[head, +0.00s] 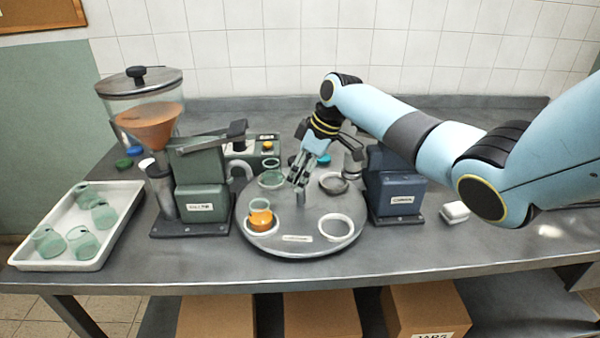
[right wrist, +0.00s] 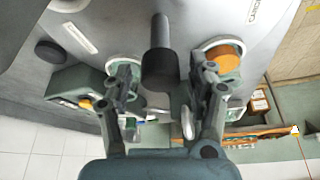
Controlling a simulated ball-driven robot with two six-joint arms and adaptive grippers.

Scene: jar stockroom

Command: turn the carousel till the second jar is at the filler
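The grey round carousel (head: 290,222) stands mid-table with a short post (head: 300,197) at its centre. An orange-filled jar (head: 260,217) sits in its front-left ring, and an empty green glass jar (head: 271,177) in its back-left ring. The front-right ring (head: 337,228) and back-right ring (head: 334,183) look empty. The filler (head: 202,195), a green machine with an orange-filled hopper (head: 148,125), stands left of the carousel. My right gripper (head: 299,183) points down over the post; in the right wrist view its fingers (right wrist: 165,80) are apart and the dark-ended post (right wrist: 160,65) shows between them.
A white tray (head: 118,222) with several empty green jars lies at the left. A blue machine (head: 400,192) stands close to the carousel's right. A green box with an orange button (head: 262,147) stands behind. Cardboard boxes (head: 322,315) sit under the table.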

